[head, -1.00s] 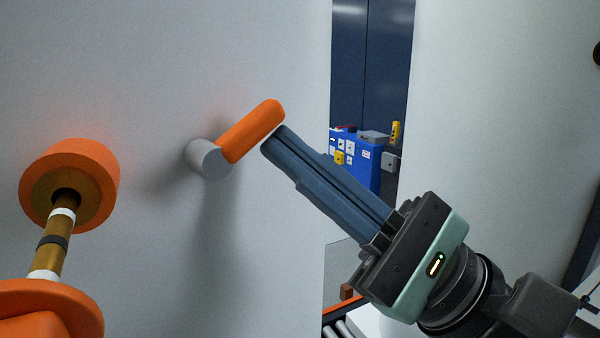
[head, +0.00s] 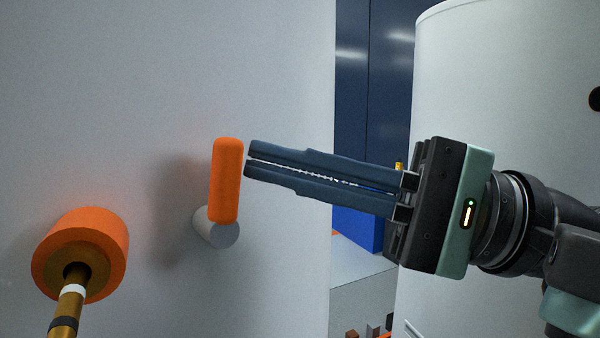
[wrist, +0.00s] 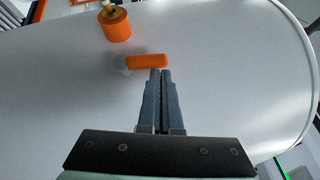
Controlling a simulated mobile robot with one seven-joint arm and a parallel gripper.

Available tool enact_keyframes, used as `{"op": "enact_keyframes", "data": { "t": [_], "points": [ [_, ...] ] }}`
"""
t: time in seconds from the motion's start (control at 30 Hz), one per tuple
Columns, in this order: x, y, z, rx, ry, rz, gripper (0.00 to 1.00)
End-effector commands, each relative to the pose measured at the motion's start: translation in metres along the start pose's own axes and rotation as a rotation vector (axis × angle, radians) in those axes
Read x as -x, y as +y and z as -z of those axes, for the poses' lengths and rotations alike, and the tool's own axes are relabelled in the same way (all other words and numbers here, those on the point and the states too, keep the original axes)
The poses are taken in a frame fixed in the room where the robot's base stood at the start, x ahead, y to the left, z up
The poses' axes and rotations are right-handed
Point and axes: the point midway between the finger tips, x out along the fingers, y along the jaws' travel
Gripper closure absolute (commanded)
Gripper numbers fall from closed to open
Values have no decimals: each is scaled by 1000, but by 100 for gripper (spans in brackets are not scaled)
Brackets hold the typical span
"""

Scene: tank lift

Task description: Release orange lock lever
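The orange lock lever (head: 226,180) sits on a grey round pivot (head: 218,228) that sticks out of the pale tank wall. In the head view the lever stands nearly upright above the pivot. My gripper (head: 248,160) points left at it, its two long blue-grey fingers almost together with only a thin slit between them. The fingertips are right beside the lever's right side; I cannot tell if they touch. In the wrist view the lever (wrist: 148,61) lies across the picture, and the fingertips (wrist: 160,71) are at its free right end. Nothing is between the fingers.
An orange round fitting (head: 82,250) with a brass rod (head: 66,312) juts from the wall at lower left. A second pale cylinder (head: 500,70) stands at right behind my arm. A blue cabinet (head: 362,225) shows in the gap. The wall above the lever is clear.

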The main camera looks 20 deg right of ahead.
Motion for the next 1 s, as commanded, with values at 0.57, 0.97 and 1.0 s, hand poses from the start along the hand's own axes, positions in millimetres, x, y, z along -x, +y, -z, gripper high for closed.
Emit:
{"op": "enact_keyframes", "data": {
  "t": [0.57, 0.97, 1.0],
  "points": [
    [-6, -4, -6, 0, -1, 2, 100],
    [-6, -4, -6, 0, -2, 2, 100],
    [-7, -4, -6, 0, -2, 2, 100]
  ]
}}
